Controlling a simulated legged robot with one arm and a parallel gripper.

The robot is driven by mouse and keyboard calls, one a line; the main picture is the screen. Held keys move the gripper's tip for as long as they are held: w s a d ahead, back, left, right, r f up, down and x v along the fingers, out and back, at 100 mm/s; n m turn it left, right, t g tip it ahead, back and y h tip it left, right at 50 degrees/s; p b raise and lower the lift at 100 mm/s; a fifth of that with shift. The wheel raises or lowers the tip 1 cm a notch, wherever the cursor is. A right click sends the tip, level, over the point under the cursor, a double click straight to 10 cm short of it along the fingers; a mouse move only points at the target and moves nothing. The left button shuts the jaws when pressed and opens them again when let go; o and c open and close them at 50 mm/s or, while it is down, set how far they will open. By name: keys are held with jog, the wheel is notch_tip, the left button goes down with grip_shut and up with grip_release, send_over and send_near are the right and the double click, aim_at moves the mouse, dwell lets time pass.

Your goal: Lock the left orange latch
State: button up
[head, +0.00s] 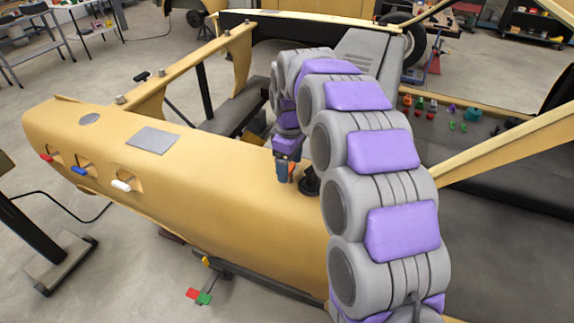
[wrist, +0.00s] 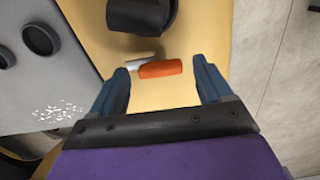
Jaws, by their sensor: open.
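The orange latch (wrist: 160,69) shows in the wrist view as a short orange handle on the yellow body panel, with a pale metal piece at its left end. It lies between the tips of my gripper (wrist: 161,74), whose two blue fingers are spread on either side. The fingers look apart from the latch. In the head view my gripper (head: 284,172) hangs over the yellow panel, and a small part of the orange latch (head: 291,172) shows beside it. The rest of the latch is hidden there.
A dark knob-like part (head: 309,180) stands on the panel right of my gripper in the head view. A dark rounded part (wrist: 142,14) lies beyond the latch in the wrist view. Red, blue and white handles (head: 121,185) sit in recesses at the panel's left.

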jog(key=shift+d, duration=0.6)
jog(key=shift+a+f, duration=0.15)
jog(key=shift+a, duration=0.9)
jog(key=c, duration=0.5)
jog(key=shift+d, duration=0.5)
jog(key=c, duration=0.5)
jog(key=shift+c, duration=0.2)
